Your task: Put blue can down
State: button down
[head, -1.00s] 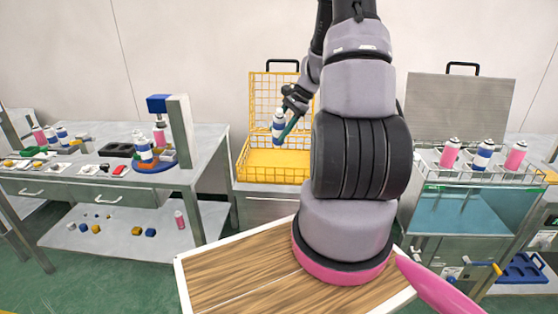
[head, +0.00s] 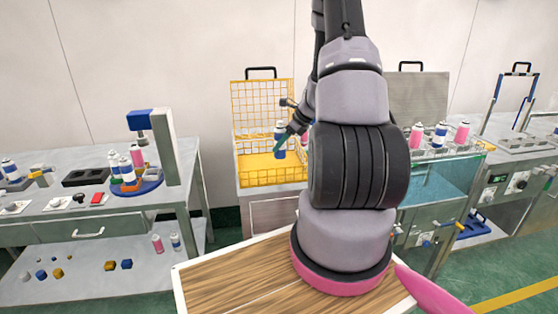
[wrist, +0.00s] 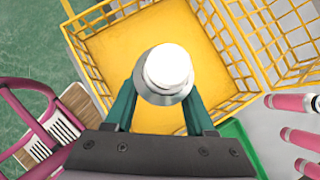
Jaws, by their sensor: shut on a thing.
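My gripper (head: 284,143) is shut on a blue can with a white top (head: 279,135). In the head view the can is upright, at the right part of the yellow wire basket (head: 268,179). In the wrist view the can's white top (wrist: 166,70) is between the green fingers of my gripper (wrist: 165,98), and its blue body is hidden below. The basket's yellow floor (wrist: 120,50) shows around the can there and looks empty. I cannot tell whether the can touches the floor.
On the left table, a blue press (head: 140,120) stands over a round blue base (head: 137,187) with several cans. At the right, pink and blue cans stand in a rack over a water tank (head: 432,183). The basket's wire walls surround the can.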

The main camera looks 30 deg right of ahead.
aim_at(281, 156)
jog(key=shift+f, duration=2.65)
jog(key=shift+f, duration=0.2)
jog(key=shift+c, duration=1.2)
grip_release()
jog(key=shift+r, duration=0.1)
